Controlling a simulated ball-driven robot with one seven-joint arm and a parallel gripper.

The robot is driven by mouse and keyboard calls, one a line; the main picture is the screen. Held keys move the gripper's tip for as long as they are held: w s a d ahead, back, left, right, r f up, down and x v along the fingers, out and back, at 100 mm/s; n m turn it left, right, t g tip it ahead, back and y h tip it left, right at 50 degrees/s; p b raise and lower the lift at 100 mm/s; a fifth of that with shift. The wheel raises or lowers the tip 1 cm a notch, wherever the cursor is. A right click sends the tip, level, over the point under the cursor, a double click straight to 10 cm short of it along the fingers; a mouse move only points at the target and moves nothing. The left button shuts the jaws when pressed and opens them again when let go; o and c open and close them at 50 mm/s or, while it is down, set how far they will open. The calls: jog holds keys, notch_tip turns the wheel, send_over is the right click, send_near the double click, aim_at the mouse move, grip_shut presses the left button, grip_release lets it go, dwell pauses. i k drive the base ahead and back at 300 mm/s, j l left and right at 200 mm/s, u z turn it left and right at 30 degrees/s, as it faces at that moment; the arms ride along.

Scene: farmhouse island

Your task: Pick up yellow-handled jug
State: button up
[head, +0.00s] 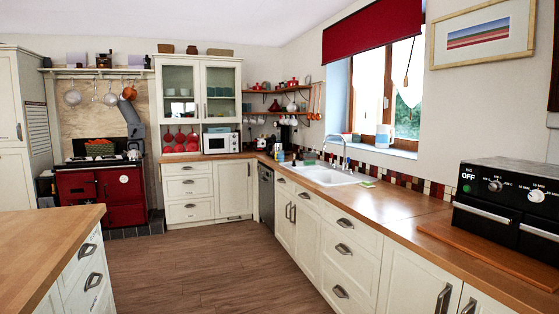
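A pale jug-like vessel (383,137) stands on the window sill at the right of centre, with yellow-orange colour at its edge. It is too small to tell whether that colour is a handle or the window frame behind it. No other jug with a clearly yellow handle can be made out. My gripper is not in view.
A long wooden counter (405,214) with a white sink (328,176) and tap runs below the window. A black oven (510,205) stands on its near right end. A wooden-topped island (45,235) is at the left. The floor (190,268) between them is clear.

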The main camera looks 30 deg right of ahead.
aim_at(281, 154)
jog(key=z, duration=0.2)
jog(key=i+z, duration=0.15)
jog(key=i, duration=4.6)
jog(key=i+z, duration=0.3)
jog(key=i, duration=0.65)
jog(key=i+j+z, duration=0.25)
jog(key=i, duration=0.65)
jog(key=l, duration=0.1)
